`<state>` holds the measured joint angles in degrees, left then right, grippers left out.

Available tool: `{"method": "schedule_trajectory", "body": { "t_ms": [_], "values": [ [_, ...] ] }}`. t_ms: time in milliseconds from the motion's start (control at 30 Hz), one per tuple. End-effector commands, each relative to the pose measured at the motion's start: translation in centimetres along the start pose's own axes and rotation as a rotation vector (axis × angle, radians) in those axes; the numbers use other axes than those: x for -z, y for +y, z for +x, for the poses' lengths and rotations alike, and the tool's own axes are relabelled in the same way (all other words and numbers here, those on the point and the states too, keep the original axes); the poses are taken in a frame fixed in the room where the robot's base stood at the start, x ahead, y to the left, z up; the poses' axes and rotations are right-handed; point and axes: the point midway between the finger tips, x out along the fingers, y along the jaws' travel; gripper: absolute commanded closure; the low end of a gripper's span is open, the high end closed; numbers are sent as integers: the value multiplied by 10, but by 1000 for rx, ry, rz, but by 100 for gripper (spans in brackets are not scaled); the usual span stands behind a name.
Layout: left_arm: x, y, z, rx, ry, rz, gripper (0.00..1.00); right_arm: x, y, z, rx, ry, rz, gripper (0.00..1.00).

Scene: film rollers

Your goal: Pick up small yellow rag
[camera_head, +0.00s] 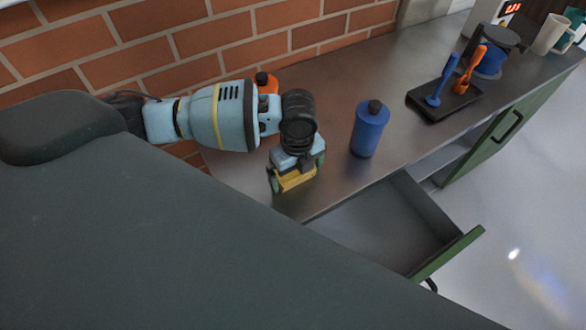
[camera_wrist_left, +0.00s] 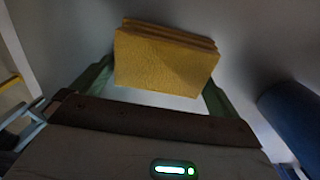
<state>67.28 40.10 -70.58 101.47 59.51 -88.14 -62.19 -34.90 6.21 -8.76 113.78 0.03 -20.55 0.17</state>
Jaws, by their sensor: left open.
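The small yellow rag (camera_wrist_left: 165,60) is a folded, layered yellow pad. In the left wrist view it lies between the two green fingers of my left gripper (camera_wrist_left: 158,85). In the head view a strip of the rag (camera_head: 297,179) shows below my left gripper (camera_head: 297,180), near the front edge of the counter. The gripper is open, with its fingers on either side of the rag. I cannot tell whether either finger touches it. My right gripper is not in view.
A blue bottle (camera_head: 369,129) stands right of the gripper, and an orange bottle (camera_head: 266,83) stands behind my arm. A black tray (camera_head: 437,112) with blue and orange utensils is farther right. An open, empty-looking drawer (camera_head: 385,226) sticks out below the counter. A brick wall (camera_head: 190,40) runs behind.

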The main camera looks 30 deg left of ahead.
Motion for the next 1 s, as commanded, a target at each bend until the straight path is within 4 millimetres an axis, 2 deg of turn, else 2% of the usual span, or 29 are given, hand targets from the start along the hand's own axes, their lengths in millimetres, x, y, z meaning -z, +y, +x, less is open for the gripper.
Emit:
{"method": "schedule_trajectory", "body": {
  "t_ms": [200,467,767,867,1000],
  "values": [
    [0,0,1,1,0,1,0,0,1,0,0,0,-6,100],
    [0,0,0,1,0,1,31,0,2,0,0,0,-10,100],
    [0,-1,-6,3,0,1,32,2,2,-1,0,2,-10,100],
    [0,-1,-20,5,1,2,32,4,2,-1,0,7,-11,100],
    [0,-2,-47,7,0,2,32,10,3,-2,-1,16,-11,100]
  ]
}}
